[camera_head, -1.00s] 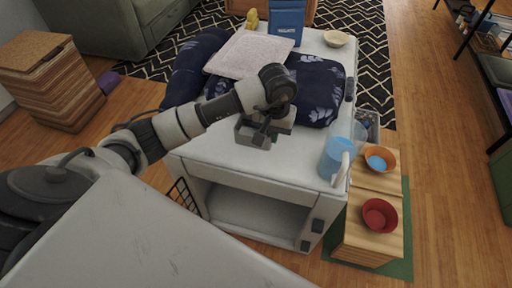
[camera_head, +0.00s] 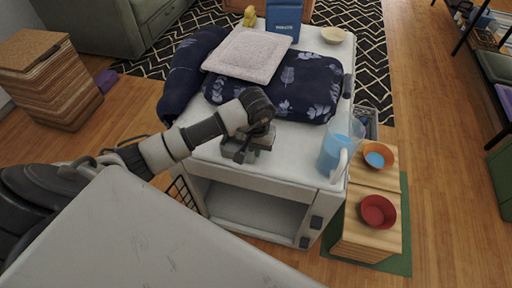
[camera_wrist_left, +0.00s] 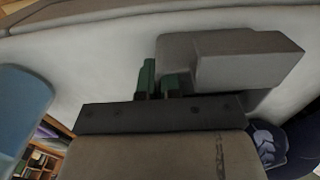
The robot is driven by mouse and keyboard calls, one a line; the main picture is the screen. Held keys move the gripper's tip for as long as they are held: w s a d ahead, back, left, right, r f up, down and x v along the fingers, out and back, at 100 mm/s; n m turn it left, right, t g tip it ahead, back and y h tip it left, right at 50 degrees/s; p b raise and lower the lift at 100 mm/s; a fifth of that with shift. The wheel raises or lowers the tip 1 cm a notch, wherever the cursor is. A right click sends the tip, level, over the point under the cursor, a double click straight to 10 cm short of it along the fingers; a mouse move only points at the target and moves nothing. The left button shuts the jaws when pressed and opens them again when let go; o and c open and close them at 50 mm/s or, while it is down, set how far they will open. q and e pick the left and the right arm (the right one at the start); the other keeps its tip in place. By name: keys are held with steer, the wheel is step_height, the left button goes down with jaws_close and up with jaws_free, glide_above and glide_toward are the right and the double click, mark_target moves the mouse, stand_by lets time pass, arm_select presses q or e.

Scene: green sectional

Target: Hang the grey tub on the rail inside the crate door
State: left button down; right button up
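The grey tub (camera_wrist_left: 245,60) shows in the left wrist view as a box-like shape just beyond and right of my left gripper's green fingertips (camera_wrist_left: 160,85). In the head view my left gripper (camera_head: 241,150) is over the front of the white crate's top (camera_head: 300,150). It hides much of the tub there. The fingertips are close to the tub's end; I cannot tell whether they hold its wall. The crate's front is open. Its door (camera_head: 184,194), a dark wire grid, stands out at the left front corner, partly hidden by my arm. I cannot make out the rail. My right gripper is not in view.
A blue pitcher (camera_head: 335,153) stands at the crate top's right front corner. A dark patterned cushion (camera_head: 300,88) and pale pad (camera_head: 248,55) cover the middle. A wooden stand with an orange bowl (camera_head: 378,153) and red bowl (camera_head: 378,211) is at the right.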

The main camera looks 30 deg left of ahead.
arm_select(q)
steer(key=shift+f, duration=0.1)
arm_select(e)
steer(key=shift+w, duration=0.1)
arm_select(q)
steer(key=c, duration=1.6)
jaws_free()
steer(key=shift+o, duration=1.4)
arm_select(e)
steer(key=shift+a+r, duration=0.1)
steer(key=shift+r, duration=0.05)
arm_select(q)
steer(key=shift+r, duration=0.3)
step_height(320, 180, up, 11)
steer(key=shift+f+p, duration=0.1)
steer(key=shift+p, duration=0.2)
steer(key=shift+r, duration=0.45)
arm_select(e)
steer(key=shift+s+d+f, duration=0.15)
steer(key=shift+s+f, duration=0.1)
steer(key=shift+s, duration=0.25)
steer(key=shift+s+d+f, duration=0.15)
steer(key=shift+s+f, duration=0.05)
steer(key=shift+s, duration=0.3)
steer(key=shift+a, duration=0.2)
